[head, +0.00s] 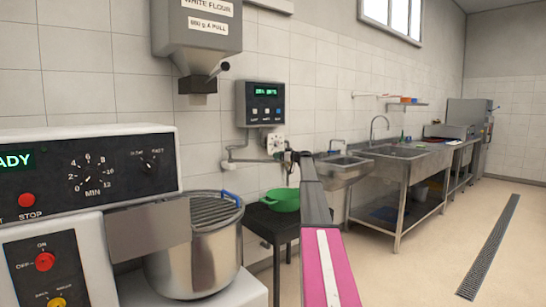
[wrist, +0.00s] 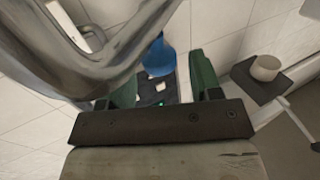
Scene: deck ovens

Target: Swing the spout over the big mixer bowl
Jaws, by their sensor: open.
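A thin grey spout pipe (head: 247,160) runs along the wall below the control box (head: 265,103); its left end is left of the big mixer bowl's right rim in the picture. The big steel mixer bowl (head: 195,262) stands at the lower left under a wire guard with a blue edge. My gripper (head: 288,157) is near the wall, at the right end of the pipe. In the wrist view its two green fingers (wrist: 162,65) are apart, with a blue part (wrist: 158,57) showing between them. I cannot tell whether they touch it. A large grey curved shape (wrist: 90,55) fills the upper left there.
A green bowl (head: 283,199) sits on a dark stool (head: 262,222) beside the mixer. The flour hopper (head: 197,30) hangs above. The mixer panel (head: 90,165) is at the left. Steel sinks (head: 400,155) line the wall to the right. The floor at the right is clear.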

